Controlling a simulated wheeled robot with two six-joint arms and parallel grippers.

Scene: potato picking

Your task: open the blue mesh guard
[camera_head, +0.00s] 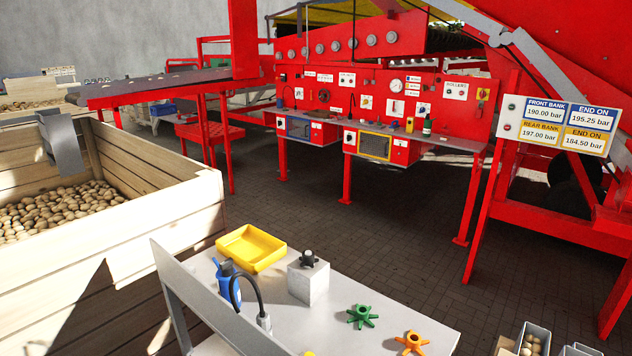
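The blue mesh guard (297,128) is a small blue-framed panel on the front of a red box under the red machine's control panel, left of centre in the head view. It looks closed, though it is small and far off. A similar yellow-framed mesh guard (374,145) is on the box to its right and also looks closed. Neither of my grippers shows in the head view.
A grey worktable (335,315) stands in front, with a yellow tray (250,248), a blue bottle (228,285), a green star knob (362,316) and an orange one (411,343). A wooden potato crate (150,255) is at left. Dark paved floor (400,215) lies clear before the machine.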

